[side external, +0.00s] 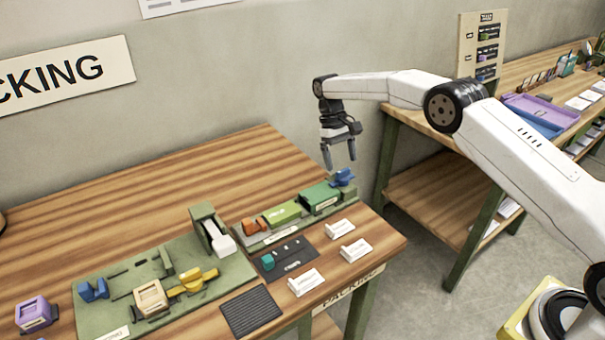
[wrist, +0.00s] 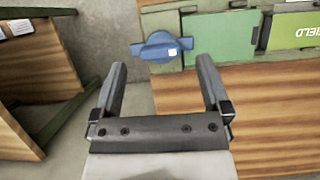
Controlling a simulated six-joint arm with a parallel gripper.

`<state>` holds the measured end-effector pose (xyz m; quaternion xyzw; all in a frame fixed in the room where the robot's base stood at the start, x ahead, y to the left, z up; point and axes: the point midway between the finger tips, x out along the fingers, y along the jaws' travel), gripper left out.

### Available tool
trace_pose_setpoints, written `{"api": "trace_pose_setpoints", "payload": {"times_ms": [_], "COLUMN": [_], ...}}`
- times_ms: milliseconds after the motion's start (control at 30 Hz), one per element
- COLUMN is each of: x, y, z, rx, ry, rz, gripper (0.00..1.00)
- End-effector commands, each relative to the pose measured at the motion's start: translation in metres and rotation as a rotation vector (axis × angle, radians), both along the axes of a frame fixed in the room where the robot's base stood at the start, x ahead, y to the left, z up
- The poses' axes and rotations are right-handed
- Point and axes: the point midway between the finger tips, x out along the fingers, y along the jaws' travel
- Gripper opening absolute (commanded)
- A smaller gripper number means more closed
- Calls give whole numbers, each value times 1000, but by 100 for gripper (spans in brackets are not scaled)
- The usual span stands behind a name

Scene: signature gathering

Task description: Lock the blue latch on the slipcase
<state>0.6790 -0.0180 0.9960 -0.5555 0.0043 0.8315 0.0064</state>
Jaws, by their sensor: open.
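The blue latch (side external: 344,177) is a knob at the right end of the green slipcase (side external: 320,197), near the table's right edge. In the wrist view the blue latch (wrist: 157,47) shows a round body with side tabs and a small white mark, just beyond my fingertips and between their lines. The slipcase (wrist: 222,36) lies to its right there. My gripper (side external: 339,160) points down, above and close to the latch in the side view; it also shows in the wrist view (wrist: 162,68). It is open and empty. I cannot tell whether the latch is locked.
A light green block (side external: 281,212) and an orange piece (side external: 255,225) sit in line with the slipcase. White label stands (side external: 355,249) are in front. A green board (side external: 150,290) with coloured fixtures lies left. Bare wood (side external: 150,200) is free behind.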

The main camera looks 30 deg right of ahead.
Motion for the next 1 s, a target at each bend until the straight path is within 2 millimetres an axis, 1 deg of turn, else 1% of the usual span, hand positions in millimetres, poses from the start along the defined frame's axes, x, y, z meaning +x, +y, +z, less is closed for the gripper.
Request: {"api": "trace_pose_setpoints", "payload": {"times_ms": [233, 433, 700, 1000], "x": [10, 15, 19, 20], "y": [0, 0, 0, 0], "z": [21, 33, 44, 48], "rx": [0, 0, 0, 0], "ry": [-3, -3, -2, 0], "rz": [0, 0, -1, -1], "gripper": [97, 97, 97, 97]}}
